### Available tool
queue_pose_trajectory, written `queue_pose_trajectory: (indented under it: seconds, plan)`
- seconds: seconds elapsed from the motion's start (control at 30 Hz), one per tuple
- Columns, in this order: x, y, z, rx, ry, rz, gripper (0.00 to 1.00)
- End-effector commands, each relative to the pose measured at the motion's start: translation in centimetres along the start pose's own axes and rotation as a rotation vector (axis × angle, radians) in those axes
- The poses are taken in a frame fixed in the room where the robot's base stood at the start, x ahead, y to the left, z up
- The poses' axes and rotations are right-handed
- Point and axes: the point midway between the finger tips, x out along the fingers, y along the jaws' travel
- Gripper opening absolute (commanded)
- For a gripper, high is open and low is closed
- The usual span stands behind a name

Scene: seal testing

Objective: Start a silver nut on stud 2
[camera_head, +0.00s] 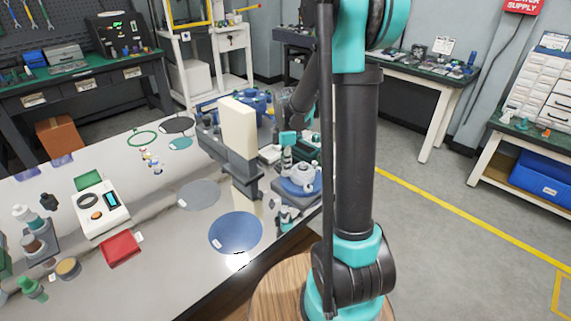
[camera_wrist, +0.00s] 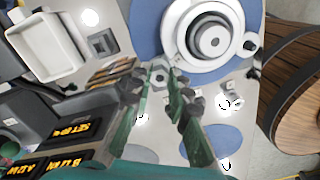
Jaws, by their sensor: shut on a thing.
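In the wrist view my gripper (camera_wrist: 160,74) has its dark green fingers close together around a small silver hex nut (camera_wrist: 159,79). The nut is small and partly hidden by the fingertips. A round white fitting (camera_wrist: 181,52) with a grey stepped centre lies just above and right of the fingertips, on a blue disc (camera_wrist: 146,22). In the head view my gripper (camera_head: 286,168) is small beside the white fitting (camera_head: 305,172). I cannot make out the studs or their numbers, nor whether the nut touches one.
A white tray (camera_wrist: 46,72) and a dark panel with yellow lettering (camera_wrist: 78,131) lie left in the wrist view. In the head view a tall cream block (camera_head: 237,128) stands left of my gripper. A blue disc (camera_head: 236,232) lies flat on the bench near its front edge.

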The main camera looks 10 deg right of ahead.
Motion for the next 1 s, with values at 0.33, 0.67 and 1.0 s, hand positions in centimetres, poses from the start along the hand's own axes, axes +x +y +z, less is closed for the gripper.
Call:
queue_pose_trajectory:
  seconds: [0.33,0.67,1.0]
  plan:
    - [0.07,-0.06,-0.02,0.229,0.000,0.000,0.00]
    - [0.08,-0.09,-0.02,0.352,-0.001,0.000,0.00]
    - [0.08,-0.12,-0.04,0.524,-0.001,0.000,0.00]
